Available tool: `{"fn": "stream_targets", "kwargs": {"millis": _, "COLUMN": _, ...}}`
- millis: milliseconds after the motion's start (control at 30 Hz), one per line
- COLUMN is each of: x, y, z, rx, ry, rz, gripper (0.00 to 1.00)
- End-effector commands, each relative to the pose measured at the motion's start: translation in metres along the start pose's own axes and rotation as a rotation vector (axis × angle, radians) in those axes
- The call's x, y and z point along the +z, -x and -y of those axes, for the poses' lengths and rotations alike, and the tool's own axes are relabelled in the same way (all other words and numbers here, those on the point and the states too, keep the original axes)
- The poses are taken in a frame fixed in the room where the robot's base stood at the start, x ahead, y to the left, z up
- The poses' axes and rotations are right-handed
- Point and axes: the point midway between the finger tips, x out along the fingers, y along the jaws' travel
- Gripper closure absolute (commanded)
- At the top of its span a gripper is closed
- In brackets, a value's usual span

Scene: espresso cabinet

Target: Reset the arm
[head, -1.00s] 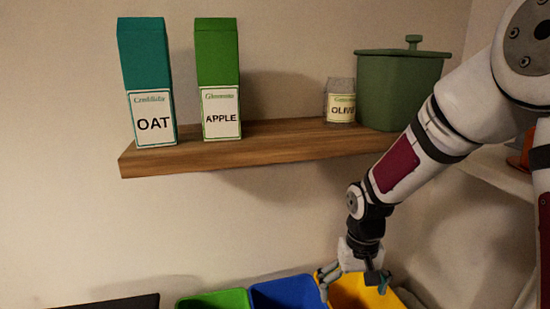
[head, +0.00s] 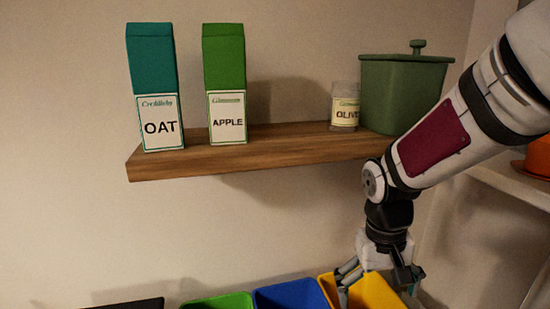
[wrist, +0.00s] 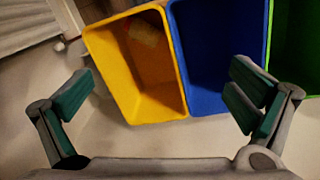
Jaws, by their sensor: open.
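My gripper (head: 380,284) hangs at the end of my arm at the lower right of the head view, in front of the yellow bin (head: 372,292). In the wrist view my gripper (wrist: 158,98) is open, its two green-padded fingers wide apart with nothing between them. The yellow bin (wrist: 108,62) and the blue bin (wrist: 208,60) lie beyond the fingers there.
A wooden shelf (head: 270,147) holds an OAT carton (head: 155,85), an APPLE carton (head: 225,82), an OLIVE jar (head: 345,105) and a green lidded pot (head: 402,92). A green bin (head: 220,302) stands left of the blue bin (head: 290,295). My forearm passes close before the pot.

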Motion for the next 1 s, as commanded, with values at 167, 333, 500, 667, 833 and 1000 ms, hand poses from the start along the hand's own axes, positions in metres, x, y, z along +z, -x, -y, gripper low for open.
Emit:
{"fn": "stream_targets", "kwargs": {"millis": 167, "x": 0.044, "y": 0.039, "z": -0.009, "rx": 0.023, "ry": -0.015, "rz": -0.008, "gripper": 0.0}}
{"fn": "stream_targets", "kwargs": {"millis": 333, "x": 0.089, "y": 0.066, "z": -0.014, "rx": 0.026, "ry": -0.03, "rz": -0.008, "gripper": 0.0}}
{"fn": "stream_targets", "kwargs": {"millis": 500, "x": 0.137, "y": 0.085, "z": -0.016, "rx": 0.012, "ry": -0.041, "rz": -0.007, "gripper": 0.0}}
{"fn": "stream_targets", "kwargs": {"millis": 667, "x": 0.18, "y": 0.095, "z": -0.016, "rx": -0.015, "ry": -0.046, "rz": -0.008, "gripper": 0.0}}
{"fn": "stream_targets", "kwargs": {"millis": 833, "x": 0.216, "y": 0.099, "z": -0.014, "rx": -0.047, "ry": -0.043, "rz": -0.008, "gripper": 0.0}}
{"fn": "stream_targets", "kwargs": {"millis": 1000, "x": 0.245, "y": 0.098, "z": -0.012, "rx": -0.077, "ry": -0.035, "rz": -0.008, "gripper": 0.0}}
